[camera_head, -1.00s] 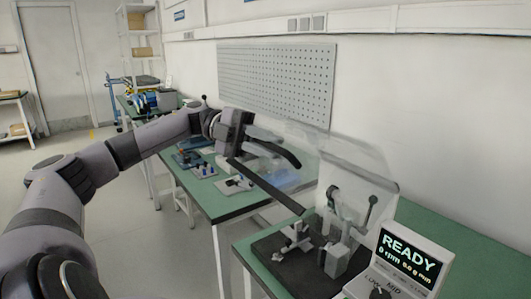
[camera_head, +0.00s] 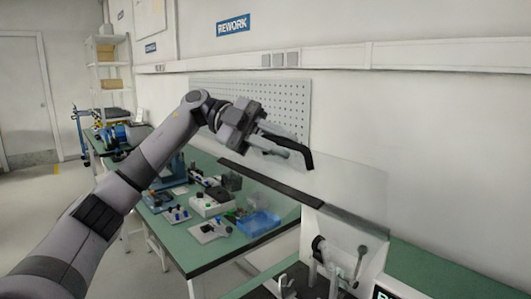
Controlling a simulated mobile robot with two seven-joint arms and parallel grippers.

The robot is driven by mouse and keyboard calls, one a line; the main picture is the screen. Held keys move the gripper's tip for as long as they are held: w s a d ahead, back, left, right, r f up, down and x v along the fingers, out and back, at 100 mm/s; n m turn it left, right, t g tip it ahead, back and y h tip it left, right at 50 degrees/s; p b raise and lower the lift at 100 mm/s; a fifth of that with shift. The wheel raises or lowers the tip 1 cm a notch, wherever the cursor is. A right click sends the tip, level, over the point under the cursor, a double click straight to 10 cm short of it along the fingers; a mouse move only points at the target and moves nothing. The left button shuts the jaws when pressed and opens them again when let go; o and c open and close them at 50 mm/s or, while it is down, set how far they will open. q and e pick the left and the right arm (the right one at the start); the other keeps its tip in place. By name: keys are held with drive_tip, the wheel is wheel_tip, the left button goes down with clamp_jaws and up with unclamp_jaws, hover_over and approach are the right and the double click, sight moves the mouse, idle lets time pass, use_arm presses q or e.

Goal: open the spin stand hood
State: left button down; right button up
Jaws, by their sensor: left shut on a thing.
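The spin stand hood (camera_head: 350,190) is a clear, faint panel with a dark straight bar along its lower edge. It is raised and tilted above the spin stand (camera_head: 325,262), at the lower right. My left gripper (camera_head: 290,150) reaches in from the left and is shut near the hood's upper left part. A dark curved piece at its fingers looks like the hood's handle (camera_head: 302,153). The exact contact is hard to see. Grey levers and posts of the stand show below the hood; its base is cut off by the bottom edge. My right gripper is not in view.
A green bench (camera_head: 200,262) at the left holds small parts, a white box and a blue tray (camera_head: 258,222). A pegboard (camera_head: 292,100) hangs on the wall behind my gripper. A display (camera_head: 385,293) is mostly cut off at the bottom right. Floor is free at the left.

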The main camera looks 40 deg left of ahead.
use_arm(q)
drive_tip(key=shift+w+r+n+g, duration=0.3)
drive_tip(key=shift+w+r+n, duration=0.1)
drive_tip(key=shift+w+r, duration=0.7)
drive_tip(key=shift+w, duration=0.15)
drive_tip(key=c, duration=1.4)
unclamp_jaws()
drive_tip(key=shift+f, duration=0.1)
drive_tip(key=shift+v, duration=3.6)
